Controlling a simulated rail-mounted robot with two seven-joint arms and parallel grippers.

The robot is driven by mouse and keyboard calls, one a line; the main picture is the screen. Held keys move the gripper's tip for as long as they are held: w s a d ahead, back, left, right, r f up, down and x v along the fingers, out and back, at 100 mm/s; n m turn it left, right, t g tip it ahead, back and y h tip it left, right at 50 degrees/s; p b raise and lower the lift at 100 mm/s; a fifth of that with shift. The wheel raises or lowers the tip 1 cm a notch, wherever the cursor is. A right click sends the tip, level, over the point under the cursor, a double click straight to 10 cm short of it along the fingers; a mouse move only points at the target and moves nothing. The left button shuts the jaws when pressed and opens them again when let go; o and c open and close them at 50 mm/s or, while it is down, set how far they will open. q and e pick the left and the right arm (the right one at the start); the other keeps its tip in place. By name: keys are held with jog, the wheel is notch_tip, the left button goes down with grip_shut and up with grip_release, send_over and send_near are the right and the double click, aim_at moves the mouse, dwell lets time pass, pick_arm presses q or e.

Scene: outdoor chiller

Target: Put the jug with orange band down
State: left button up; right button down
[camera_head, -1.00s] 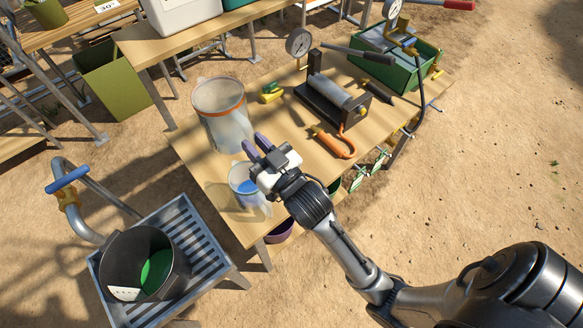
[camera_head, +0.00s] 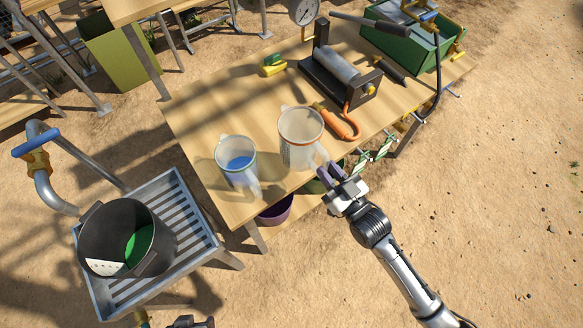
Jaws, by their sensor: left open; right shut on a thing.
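The jug with the orange band (camera_head: 300,138) is a translucent, pale vessel, upright near the front edge of the wooden table (camera_head: 200,112). My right gripper (camera_head: 326,172) is shut on its near right side, likely at the handle, which the fingers partly hide. I cannot tell whether the jug's base touches the tabletop or hangs just above it. A second clear jug with blue liquid (camera_head: 238,162) stands to its left, with a small gap between them. My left gripper (camera_head: 192,322) is open and barely shows at the bottom edge, away from both jugs.
Behind the held jug are an orange-handled tool (camera_head: 338,124) and a black press with a cylinder (camera_head: 338,74). A yellow-green sponge (camera_head: 272,66) lies farther back. A black pot (camera_head: 112,238) sits on a slatted metal stand at left. The table's left part is clear.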

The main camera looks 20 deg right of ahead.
aim_at(298, 170)
jog(key=w+a+f, duration=0.2)
jog(key=w+a+f+b, duration=0.1)
jog(key=w+a+f, duration=0.1)
jog(key=w+a, duration=0.1)
jog(key=shift+w+a+f, duration=0.15)
jog(key=shift+w+a, duration=0.05)
jog(key=shift+w, duration=0.05)
jog(key=shift+f+b, duration=0.45)
jog(key=shift+f, duration=1.6)
jog(key=shift+f, duration=0.2)
jog(key=c, duration=1)
grip_release()
jog(key=shift+c, duration=0.2)
jog(key=shift+r, duration=0.1)
